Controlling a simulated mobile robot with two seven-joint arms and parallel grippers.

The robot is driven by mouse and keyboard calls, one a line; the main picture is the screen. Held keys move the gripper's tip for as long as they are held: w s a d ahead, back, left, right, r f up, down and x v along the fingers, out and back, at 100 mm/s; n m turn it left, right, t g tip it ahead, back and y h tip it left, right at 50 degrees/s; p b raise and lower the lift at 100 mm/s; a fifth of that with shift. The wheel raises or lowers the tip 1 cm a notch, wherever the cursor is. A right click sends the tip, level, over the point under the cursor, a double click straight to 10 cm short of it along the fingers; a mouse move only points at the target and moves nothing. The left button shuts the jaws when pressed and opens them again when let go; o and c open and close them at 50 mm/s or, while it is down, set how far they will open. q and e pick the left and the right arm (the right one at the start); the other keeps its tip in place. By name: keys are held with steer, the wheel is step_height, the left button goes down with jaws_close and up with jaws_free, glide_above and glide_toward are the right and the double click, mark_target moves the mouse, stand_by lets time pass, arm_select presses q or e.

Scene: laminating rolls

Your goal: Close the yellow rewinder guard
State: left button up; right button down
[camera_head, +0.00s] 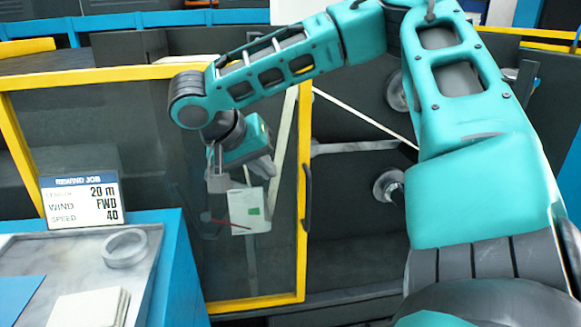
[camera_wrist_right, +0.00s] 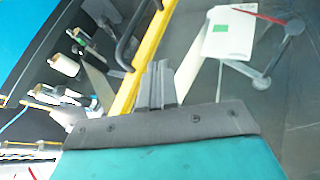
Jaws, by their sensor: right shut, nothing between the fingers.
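The yellow rewinder guard (camera_head: 303,140) is a yellow frame with a clear, dark-tinted panel. It spans the left and middle of the head view. A dark handle (camera_head: 307,198) stands on its right upright and also shows in the wrist view (camera_wrist_right: 130,40). To the right of that upright, the machine's inside is uncovered. My right gripper (camera_head: 217,178) is shut and empty, in front of the panel and left of the handle. In the wrist view its fingers (camera_wrist_right: 158,84) are together, near the yellow upright (camera_wrist_right: 150,55). I cannot tell whether they touch the guard. My left gripper is out of view.
Rollers (camera_head: 388,187) show in the uncovered part. A white card with a green mark (camera_head: 250,211) shows by my right gripper. A blue-sided bench (camera_head: 180,270) at lower left holds a job sign (camera_head: 82,202), a grey ring (camera_head: 124,249) and a pale stack (camera_head: 88,308).

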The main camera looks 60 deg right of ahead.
mark_target(292, 167)
steer(key=shift+s+d+f+p, duration=0.2)
steer(key=shift+s+d, duration=0.3)
steer(key=shift+d, duration=0.25)
steer(key=shift+s+d+f+p, duration=0.15)
steer(key=shift+s+d, duration=0.35)
steer(key=shift+d, duration=0.2)
steer(key=shift+s+d+f+p, duration=0.2)
steer(key=shift+s+d, duration=0.3)
steer(key=shift+d, duration=0.25)
